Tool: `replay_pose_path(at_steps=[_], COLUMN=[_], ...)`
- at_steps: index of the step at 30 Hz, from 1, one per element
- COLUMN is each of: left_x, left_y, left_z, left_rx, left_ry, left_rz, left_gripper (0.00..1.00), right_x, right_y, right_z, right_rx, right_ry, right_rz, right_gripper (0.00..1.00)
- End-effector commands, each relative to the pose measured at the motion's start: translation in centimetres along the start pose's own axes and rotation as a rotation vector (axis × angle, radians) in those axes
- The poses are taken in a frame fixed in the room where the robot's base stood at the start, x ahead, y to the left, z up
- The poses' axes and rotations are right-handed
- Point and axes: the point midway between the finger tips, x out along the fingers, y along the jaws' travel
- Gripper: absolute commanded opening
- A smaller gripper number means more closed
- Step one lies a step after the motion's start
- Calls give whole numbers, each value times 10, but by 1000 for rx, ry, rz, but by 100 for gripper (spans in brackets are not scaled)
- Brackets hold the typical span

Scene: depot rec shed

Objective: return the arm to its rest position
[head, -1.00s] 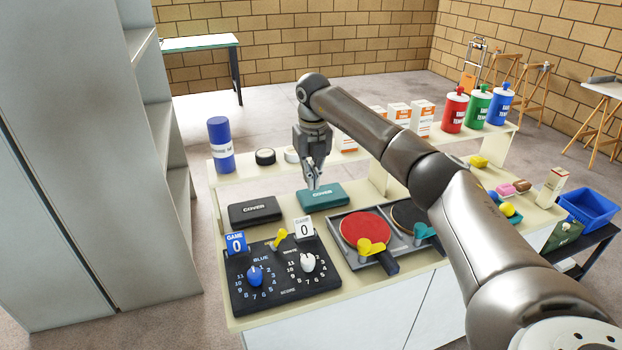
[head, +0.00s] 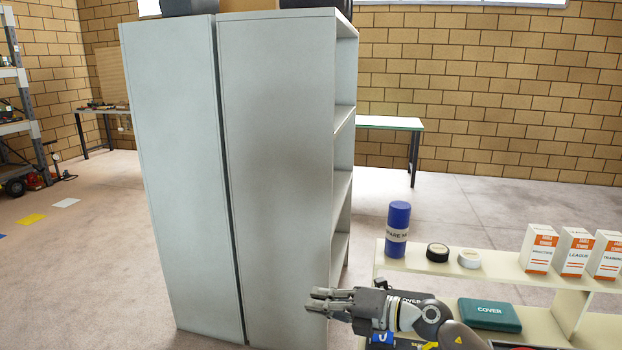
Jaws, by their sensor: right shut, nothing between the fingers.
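My right gripper (head: 328,301) is low in the middle of the head view, fingers pointing left. It is shut and empty, in front of the grey cabinet's lower right side in the picture. My right arm comes in from the bottom right, over the counter's near left part. It hides most of the black cover box and the score board. My left gripper is not in view.
A tall grey cabinet (head: 275,170) with open side shelves fills the centre. The counter's raised shelf (head: 500,272) holds a blue can (head: 397,230), tape rolls and white-orange boxes (head: 538,248). A teal cover box (head: 489,314) lies below. Open floor (head: 80,260) is at left.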

Motion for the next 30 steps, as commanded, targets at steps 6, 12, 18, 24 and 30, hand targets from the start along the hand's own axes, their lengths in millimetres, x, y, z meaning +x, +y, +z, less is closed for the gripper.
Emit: replay_pose_path(at_steps=[6, 12, 18, 24, 30], left_x=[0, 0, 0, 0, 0], left_y=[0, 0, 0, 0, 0], left_z=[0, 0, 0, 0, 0], left_rx=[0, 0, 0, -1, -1], left_ry=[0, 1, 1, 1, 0], left_rz=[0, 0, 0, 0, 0], left_gripper=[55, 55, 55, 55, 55], right_x=[-17, -77, -147, -210, -248], right_y=[41, 10, -72, -152, -183], right_z=[-2, 8, -23, -114, -204], right_rx=[352, 756, 1199, 1623, 1896], right_ry=[-334, -698, -1055, -1344, -1484], right_rz=[349, 483, 424, 189, -74], right_gripper=[0, 0, 0, 0, 0])
